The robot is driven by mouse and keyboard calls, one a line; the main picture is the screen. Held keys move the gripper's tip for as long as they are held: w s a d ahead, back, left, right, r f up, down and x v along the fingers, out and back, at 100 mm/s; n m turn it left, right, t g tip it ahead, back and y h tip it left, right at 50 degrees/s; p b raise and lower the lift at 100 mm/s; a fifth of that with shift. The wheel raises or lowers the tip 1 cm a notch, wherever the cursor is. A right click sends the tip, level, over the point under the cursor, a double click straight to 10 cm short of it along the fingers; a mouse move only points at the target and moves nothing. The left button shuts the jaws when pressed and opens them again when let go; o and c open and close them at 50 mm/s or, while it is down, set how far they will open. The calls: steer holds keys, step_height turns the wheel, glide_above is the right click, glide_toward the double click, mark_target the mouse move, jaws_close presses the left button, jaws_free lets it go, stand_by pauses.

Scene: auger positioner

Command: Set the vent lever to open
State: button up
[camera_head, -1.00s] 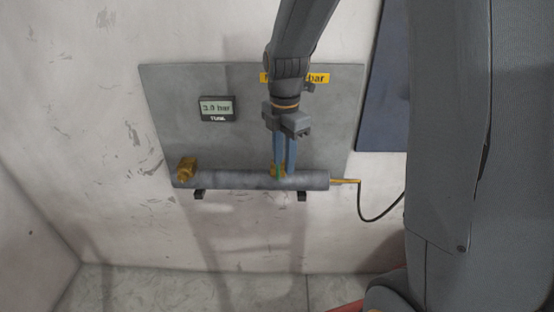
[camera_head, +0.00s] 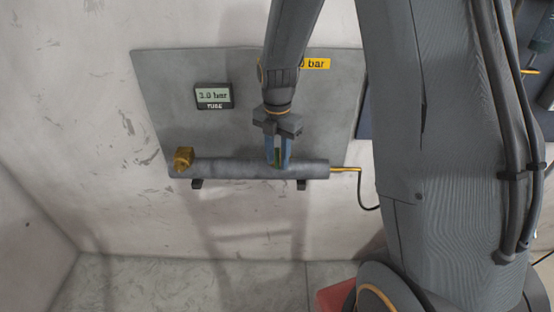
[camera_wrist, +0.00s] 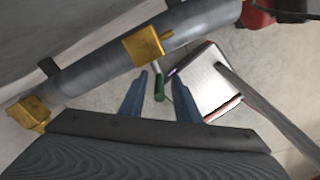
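The vent lever has a green handle (camera_wrist: 159,86) on a thin grey rod. The rod runs from a brass valve block (camera_wrist: 143,47) on the grey tube (camera_wrist: 90,75). In the wrist view the handle points towards my gripper (camera_wrist: 159,76). Its two blue fingers are apart, one on each side of the handle, with gaps visible. In the head view my gripper (camera_head: 278,162) is in front of the tube (camera_head: 230,169), and a bit of the green handle (camera_head: 278,160) shows between the fingers. The fingers hide the valve block there.
A brass fitting (camera_head: 184,158) sits at the tube's left end. A display (camera_head: 213,96) reading 3.0 bar is on the grey back panel (camera_head: 165,110). A yellow label (camera_head: 316,63) is partly covered by my arm. A thin cable (camera_head: 361,190) hangs at the right.

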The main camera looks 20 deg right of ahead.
steer(key=shift+f, duration=0.75)
jaws_close()
